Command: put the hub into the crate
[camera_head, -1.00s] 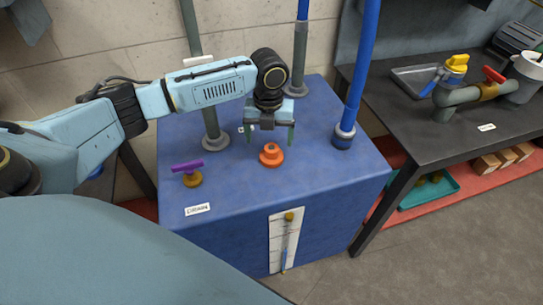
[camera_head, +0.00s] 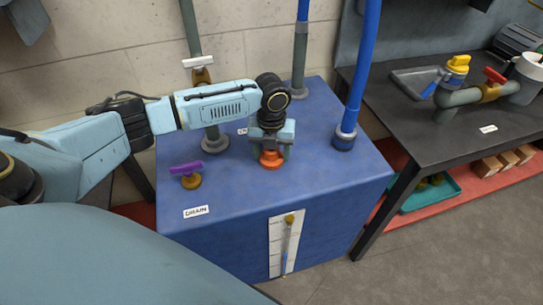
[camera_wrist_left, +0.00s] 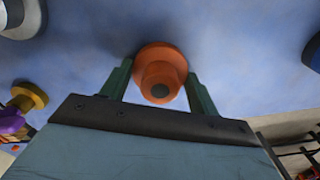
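An orange flanged piece (camera_head: 271,160) with a round stub and dark centre stands on top of the blue tank (camera_head: 330,185). It could be the hub, but I cannot tell for sure. My left gripper (camera_head: 270,153) is over it, pointing down. In the left wrist view the orange piece (camera_wrist_left: 160,78) lies between the two green fingers of my left gripper (camera_wrist_left: 160,85), which are apart with a gap on each side. I see nothing that is clearly a crate. My right gripper is not in view.
A purple-handled valve (camera_head: 187,174) stands left on the tank near a DRAIN label (camera_head: 197,211). Blue pipes (camera_head: 361,80) rise behind and to the right. A dark bench (camera_head: 450,125) at right bears a valve pipe; a teal tray (camera_head: 432,193) is below.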

